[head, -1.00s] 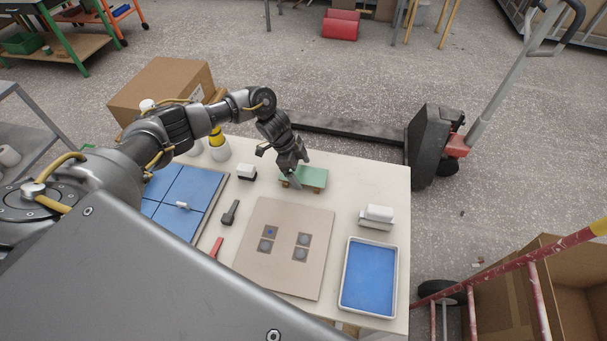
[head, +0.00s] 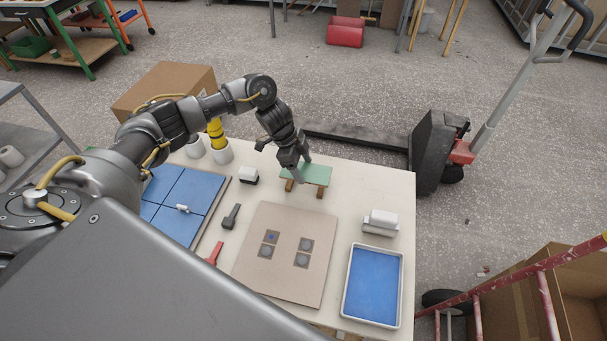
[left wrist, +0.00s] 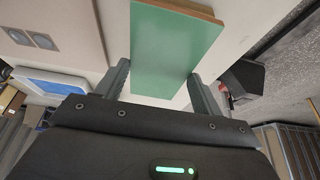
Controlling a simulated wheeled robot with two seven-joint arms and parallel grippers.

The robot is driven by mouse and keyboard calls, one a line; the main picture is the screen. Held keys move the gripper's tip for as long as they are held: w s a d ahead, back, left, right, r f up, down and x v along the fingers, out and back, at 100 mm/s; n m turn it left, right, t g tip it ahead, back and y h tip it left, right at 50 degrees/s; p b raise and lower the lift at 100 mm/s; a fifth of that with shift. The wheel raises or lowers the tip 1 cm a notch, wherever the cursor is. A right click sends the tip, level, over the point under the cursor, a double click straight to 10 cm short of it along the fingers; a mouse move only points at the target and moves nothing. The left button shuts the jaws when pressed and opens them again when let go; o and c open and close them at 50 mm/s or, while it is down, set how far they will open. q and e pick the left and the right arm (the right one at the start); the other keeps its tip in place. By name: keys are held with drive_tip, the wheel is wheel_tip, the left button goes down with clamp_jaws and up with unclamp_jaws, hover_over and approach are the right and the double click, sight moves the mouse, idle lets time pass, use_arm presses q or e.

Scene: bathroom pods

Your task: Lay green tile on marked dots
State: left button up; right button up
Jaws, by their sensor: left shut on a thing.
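The green tile (head: 318,174) is at the far side of the table, at two small wooden blocks (head: 320,191). I cannot tell whether it still touches them. My left gripper (head: 303,169) is shut on the tile, with a finger at each long edge; the left wrist view also shows the green tile (left wrist: 165,50) between the fingers of my left gripper (left wrist: 158,85). My right gripper is not in view.
Blue tiles (head: 185,190) lie on the left. A black-handled tool (head: 231,216), a red-handled tool (head: 214,254) and a white-topped block (head: 249,175) stand between. A blue-filled tray (head: 373,285) and white sponge-like block (head: 382,219) are on the right.

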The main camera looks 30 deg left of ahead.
use_arm(q)
drive_tip(key=s+r, duration=0.1)
drive_tip(key=s+a+r, duration=0.1)
drive_tip(key=s+r, duration=0.1)
drive_tip(key=s+a+r+b, duration=0.1)
drive_tip(key=r, duration=0.1)
drive_tip(key=shift+s, duration=0.15)
drive_tip(key=s+a+r+b, duration=0.2)
drive_tip(key=s+a+r, duration=0.15)
drive_tip(key=s, duration=0.45)
drive_tip(key=w+d+r+n+t+b, duration=0.1)
drive_tip(key=d+r+n+b, duration=0.1)
drive_tip(key=d, duration=0.9)
drive_tip(key=shift+w+d+n+t+y+b, duration=0.2)
drive_tip(key=shift+d+n+t+y+b, duration=0.15)
drive_tip(key=shift+n+b, duration=0.65)
